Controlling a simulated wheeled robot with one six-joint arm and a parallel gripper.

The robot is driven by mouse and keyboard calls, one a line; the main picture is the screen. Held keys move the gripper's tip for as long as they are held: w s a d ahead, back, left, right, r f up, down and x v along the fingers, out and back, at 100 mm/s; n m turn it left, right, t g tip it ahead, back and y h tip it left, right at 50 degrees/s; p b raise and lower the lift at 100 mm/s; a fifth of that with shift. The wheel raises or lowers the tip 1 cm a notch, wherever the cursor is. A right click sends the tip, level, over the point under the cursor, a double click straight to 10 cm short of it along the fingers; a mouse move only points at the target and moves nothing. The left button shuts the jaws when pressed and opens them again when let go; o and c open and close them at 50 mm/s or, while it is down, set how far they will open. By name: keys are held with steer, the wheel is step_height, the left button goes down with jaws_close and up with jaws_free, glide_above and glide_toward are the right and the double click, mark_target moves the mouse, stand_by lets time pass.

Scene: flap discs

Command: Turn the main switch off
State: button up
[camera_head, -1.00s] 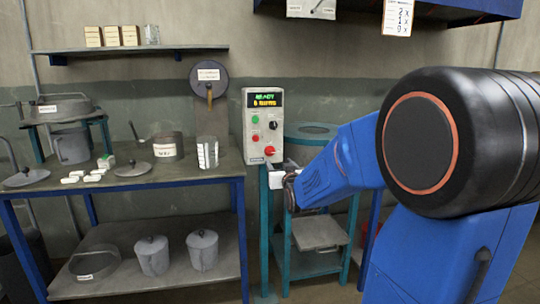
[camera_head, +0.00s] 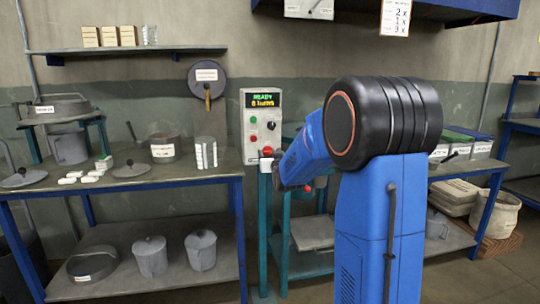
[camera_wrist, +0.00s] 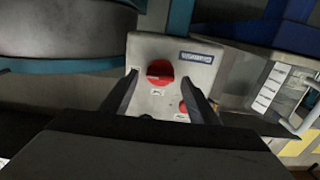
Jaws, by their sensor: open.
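The grey control box (camera_head: 249,150) stands on a teal post, with a lit display at its top reading READY above a second line. A red knob (camera_head: 267,151) sits low on its front, close to the end of my arm. In the wrist view the red knob (camera_wrist: 160,71) lies between the fingers of my gripper (camera_wrist: 160,77), which are spread apart with a gap on each side. A smaller red button (camera_wrist: 184,106) shows partly behind the right finger. A dark label plate (camera_wrist: 197,58) is on the box, its text unreadable. In the head view my forearm hides most of the gripper.
A workbench (camera_head: 205,172) with pots, lids and small white blocks stands left of the box. A teal stand (camera_head: 284,240) is behind and below my arm. Another bench (camera_head: 480,168) with trays is at the right. A wall shelf (camera_head: 130,50) is above left.

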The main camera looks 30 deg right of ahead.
steer(key=c, duration=1.1)
steer(key=shift+o, duration=0.2)
steer(key=shift+n, duration=0.4)
steer(key=n, duration=0.4)
steer(key=shift+w+a, duration=0.1)
steer(key=n, duration=0.4)
steer(key=shift+f+n, duration=0.1)
steer(key=shift+n, duration=0.2)
steer(key=n, duration=0.4)
steer(key=shift+a+f, duration=0.1)
steer(key=shift+f+n, duration=0.1)
steer(key=shift+n, duration=2.1)
